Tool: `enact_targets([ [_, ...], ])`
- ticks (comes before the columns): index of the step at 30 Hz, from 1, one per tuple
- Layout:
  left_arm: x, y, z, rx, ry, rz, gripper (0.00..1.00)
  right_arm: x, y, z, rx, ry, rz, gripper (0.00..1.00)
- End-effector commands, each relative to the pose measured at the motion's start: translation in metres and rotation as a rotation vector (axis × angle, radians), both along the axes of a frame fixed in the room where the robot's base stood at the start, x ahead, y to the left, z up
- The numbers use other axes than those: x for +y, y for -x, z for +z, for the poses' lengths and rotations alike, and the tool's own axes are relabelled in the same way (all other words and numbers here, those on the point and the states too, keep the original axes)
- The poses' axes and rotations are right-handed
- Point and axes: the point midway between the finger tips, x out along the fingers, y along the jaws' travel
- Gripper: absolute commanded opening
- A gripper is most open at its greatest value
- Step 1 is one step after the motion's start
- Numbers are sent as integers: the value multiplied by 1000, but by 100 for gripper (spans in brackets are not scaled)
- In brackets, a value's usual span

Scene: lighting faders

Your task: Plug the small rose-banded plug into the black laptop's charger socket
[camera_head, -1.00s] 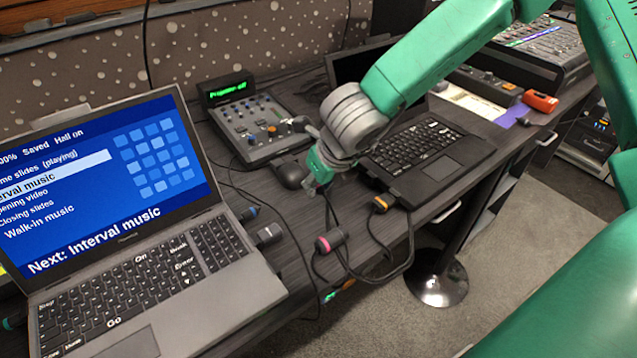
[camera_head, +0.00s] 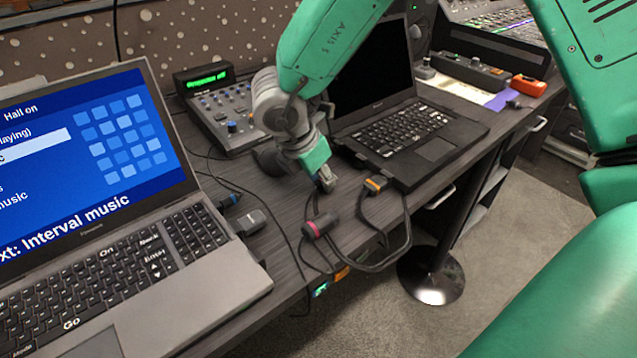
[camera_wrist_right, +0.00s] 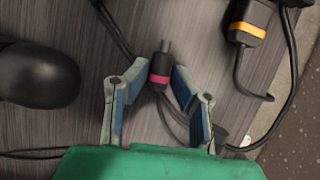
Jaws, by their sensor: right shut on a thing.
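My right gripper (camera_head: 326,183) is shut on the small rose-banded plug (camera_wrist_right: 160,68), a dark plug with a rose ring and a grey tip pointing up in the wrist view. The fingers close on its two sides, low over the desk. In the head view the held plug is hidden by the fingers. The black laptop (camera_head: 440,150) stands open just right of the gripper; its charger socket is not made out. A thicker rose-banded plug (camera_head: 320,226) lies near the desk edge, in front of the gripper. My left gripper is not in view.
An orange-banded plug (camera_head: 375,184) lies beside the laptop's near left corner, also in the wrist view (camera_wrist_right: 250,20). Cables loop over the desk edge. A black mouse (camera_wrist_right: 38,75) is left of the gripper. A grey laptop (camera_head: 150,270) and a small mixer (camera_head: 225,115) stand to the left.

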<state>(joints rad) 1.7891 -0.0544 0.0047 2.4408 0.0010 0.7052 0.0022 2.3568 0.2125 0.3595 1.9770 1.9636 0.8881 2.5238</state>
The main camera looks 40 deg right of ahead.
Motion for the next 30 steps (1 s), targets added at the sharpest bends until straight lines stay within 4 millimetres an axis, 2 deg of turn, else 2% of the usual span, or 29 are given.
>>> enact_targets([
  [4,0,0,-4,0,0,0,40,1,0,-1,0,0,-66,0],
  [11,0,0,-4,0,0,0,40,-4,0,0,2,-1,-84,0],
  [30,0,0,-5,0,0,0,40,-52,-4,0,2,0,-80,0],
])
